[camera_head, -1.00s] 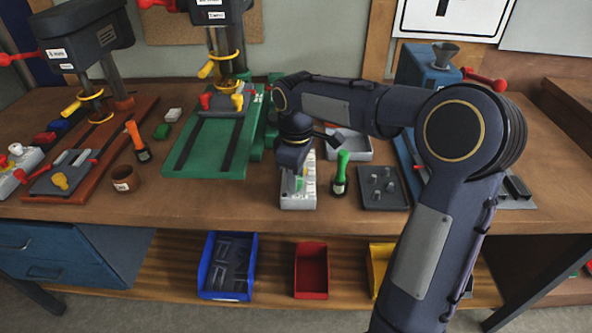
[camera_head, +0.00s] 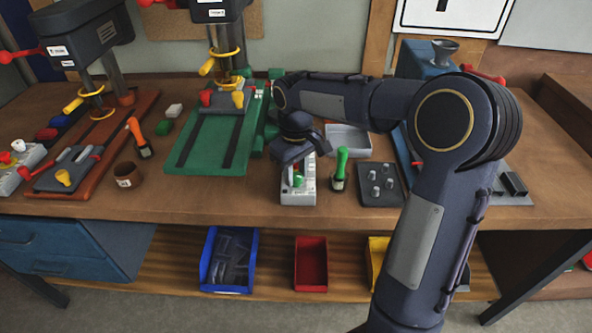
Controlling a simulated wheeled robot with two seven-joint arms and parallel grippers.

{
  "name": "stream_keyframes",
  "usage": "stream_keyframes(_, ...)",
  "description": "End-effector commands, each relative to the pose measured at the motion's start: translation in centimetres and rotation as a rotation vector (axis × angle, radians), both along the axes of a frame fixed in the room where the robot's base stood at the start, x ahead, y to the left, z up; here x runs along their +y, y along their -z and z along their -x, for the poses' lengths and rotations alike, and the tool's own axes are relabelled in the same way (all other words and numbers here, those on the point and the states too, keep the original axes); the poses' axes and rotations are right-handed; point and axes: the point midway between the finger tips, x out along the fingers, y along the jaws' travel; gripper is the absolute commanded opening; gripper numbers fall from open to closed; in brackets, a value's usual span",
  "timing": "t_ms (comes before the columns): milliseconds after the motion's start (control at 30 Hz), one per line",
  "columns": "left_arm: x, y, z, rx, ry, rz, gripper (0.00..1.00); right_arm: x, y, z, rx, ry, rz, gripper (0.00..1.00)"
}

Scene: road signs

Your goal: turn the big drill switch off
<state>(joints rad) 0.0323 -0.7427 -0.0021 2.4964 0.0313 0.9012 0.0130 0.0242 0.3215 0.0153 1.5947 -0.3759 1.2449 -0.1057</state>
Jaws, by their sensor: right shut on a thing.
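A light grey switch box (camera_head: 298,196) stands near the front edge of the bench, in front of the green drill, with a green part (camera_head: 298,181) on its top. My right gripper (camera_head: 293,168) comes down over this box from above and is shut on a part of it. The gripper's dark body hides most of the box's upper end, so the exact part held is not clear. A green drill press (camera_head: 207,143) stands behind and to the left, and a dark drill press on a brown base (camera_head: 106,165) stands at the far left. My left gripper is not in view.
Right of the box stand a green-handled tool (camera_head: 340,172) and a dark block with pegs (camera_head: 381,186). A second switch box (camera_head: 14,172) sits at the far left edge. A brown cup (camera_head: 127,176) and an orange-handled tool (camera_head: 138,139) stand left. Coloured bins (camera_head: 311,270) sit below.

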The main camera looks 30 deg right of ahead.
Motion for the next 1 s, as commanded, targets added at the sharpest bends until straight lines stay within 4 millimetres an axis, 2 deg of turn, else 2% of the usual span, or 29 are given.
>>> stream_keyframes(267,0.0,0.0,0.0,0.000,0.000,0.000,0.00,0.0,-0.1,-0.1,-0.002,0.003,0.000,0.08)
stream_keyframes(300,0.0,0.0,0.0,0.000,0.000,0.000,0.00,0.0,-0.1,-0.1,-0.002,0.003,0.000,0.33)
stream_keyframes(367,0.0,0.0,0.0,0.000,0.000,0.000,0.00,0.0,-0.1,0.0,-0.002,0.002,0.000,0.40)
stream_keyframes(667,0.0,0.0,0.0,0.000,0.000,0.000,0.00,0.0,-0.3,-0.1,-0.002,0.001,0.000,0.40)
stream_keyframes(767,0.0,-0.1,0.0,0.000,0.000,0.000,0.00,0.0,-1.3,-0.1,-0.004,0.001,0.000,0.40)
stream_keyframes(1000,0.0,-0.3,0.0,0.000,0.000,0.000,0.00,0.0,-5.4,-0.1,-0.006,0.001,-0.001,0.40)
